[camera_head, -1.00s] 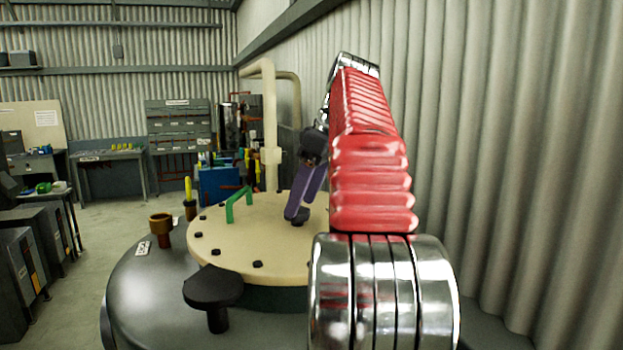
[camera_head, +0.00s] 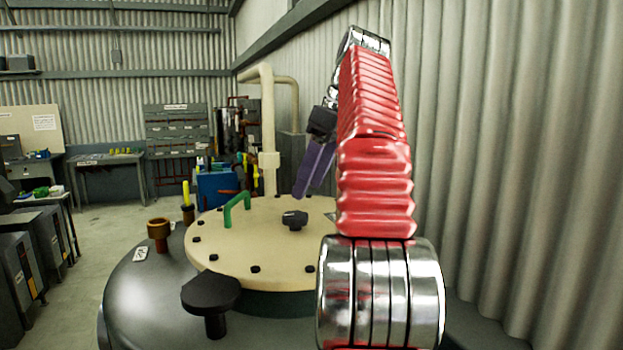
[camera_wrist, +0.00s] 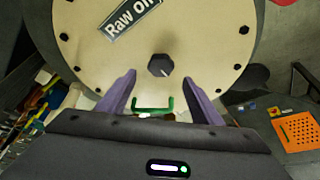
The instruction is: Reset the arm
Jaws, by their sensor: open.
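My gripper shows in the wrist view (camera_wrist: 160,95) with its two purple fingers spread apart and nothing between them. In the head view my gripper (camera_head: 312,172) hangs above the round cream lid (camera_head: 255,262), partly hidden by my red arm. A black knob (camera_head: 294,220) stands near the middle of the lid, clear of the fingers. In the wrist view the knob (camera_wrist: 160,65) lies ahead of the gap between the fingertips. A green handle (camera_head: 236,208) stands on the lid's far left part.
The lid sits on a dark grey tank (camera_head: 150,300) with a black round-topped post (camera_head: 212,300) in front. A brown cup-shaped fitting (camera_head: 158,232) and a yellow-handled piece (camera_head: 187,200) stand at left. A corrugated wall (camera_head: 530,150) rises close on the right.

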